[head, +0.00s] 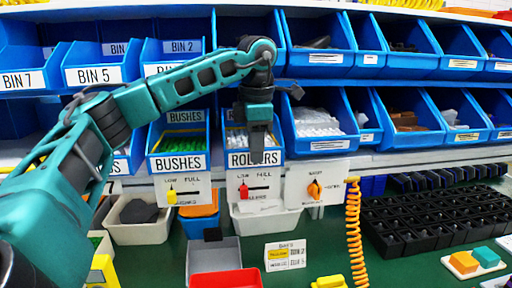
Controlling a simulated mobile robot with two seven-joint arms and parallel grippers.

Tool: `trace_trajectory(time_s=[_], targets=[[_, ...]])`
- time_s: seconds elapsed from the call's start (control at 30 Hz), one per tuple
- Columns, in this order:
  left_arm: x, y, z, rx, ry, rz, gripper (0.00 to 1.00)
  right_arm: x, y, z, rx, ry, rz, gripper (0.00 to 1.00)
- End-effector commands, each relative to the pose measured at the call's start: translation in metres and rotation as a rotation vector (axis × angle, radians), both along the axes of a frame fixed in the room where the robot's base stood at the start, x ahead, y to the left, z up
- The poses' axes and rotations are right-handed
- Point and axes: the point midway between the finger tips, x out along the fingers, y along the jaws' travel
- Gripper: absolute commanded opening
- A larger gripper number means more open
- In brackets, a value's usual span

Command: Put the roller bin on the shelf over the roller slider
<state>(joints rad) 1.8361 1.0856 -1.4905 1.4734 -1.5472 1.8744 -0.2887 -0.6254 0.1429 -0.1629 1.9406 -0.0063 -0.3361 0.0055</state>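The blue roller bin (272,157), labelled ROLLERS, is in the lower shelf row, directly above the roller slider. The roller slider (252,190) is a white plate with a red knob toward its left, LOW side. My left gripper (257,158) points down at the front of the roller bin, and its finger covers part of the label. I cannot tell whether it grips the bin's front wall, or whether the bin rests fully on the shelf (345,165). My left arm hides part of the bin's back. My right gripper is not in view.
The bushes bin (180,163) stands left of the roller bin, and a blue bin with white parts (320,143) stands close on its right. Below hang a plate with an orange rotary knob (314,189) and a coiled orange cable (353,230).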

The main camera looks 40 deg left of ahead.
Motion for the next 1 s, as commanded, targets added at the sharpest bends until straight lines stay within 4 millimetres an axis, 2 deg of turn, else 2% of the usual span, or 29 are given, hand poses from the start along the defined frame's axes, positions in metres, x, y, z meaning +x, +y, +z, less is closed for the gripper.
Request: trace_trajectory(time_s=[0.03,0.23,0.57,0.67,0.87,1.0], targets=[[0.000,0.000,0.000,-0.001,-0.001,0.000,0.24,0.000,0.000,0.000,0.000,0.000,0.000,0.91],[0.000,0.000,0.000,0.000,0.001,0.000,0.43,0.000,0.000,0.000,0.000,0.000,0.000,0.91],[0.000,0.000,0.002,-0.001,0.002,0.000,0.45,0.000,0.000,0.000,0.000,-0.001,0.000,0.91],[0.000,-0.001,0.014,-0.001,0.001,0.001,0.45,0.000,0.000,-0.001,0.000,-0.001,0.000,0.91],[-0.002,-0.004,0.058,-0.002,-0.002,0.000,0.45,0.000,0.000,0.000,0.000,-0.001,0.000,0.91],[-0.003,-0.004,0.075,0.001,-0.003,0.001,0.45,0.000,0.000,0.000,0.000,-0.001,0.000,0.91]])
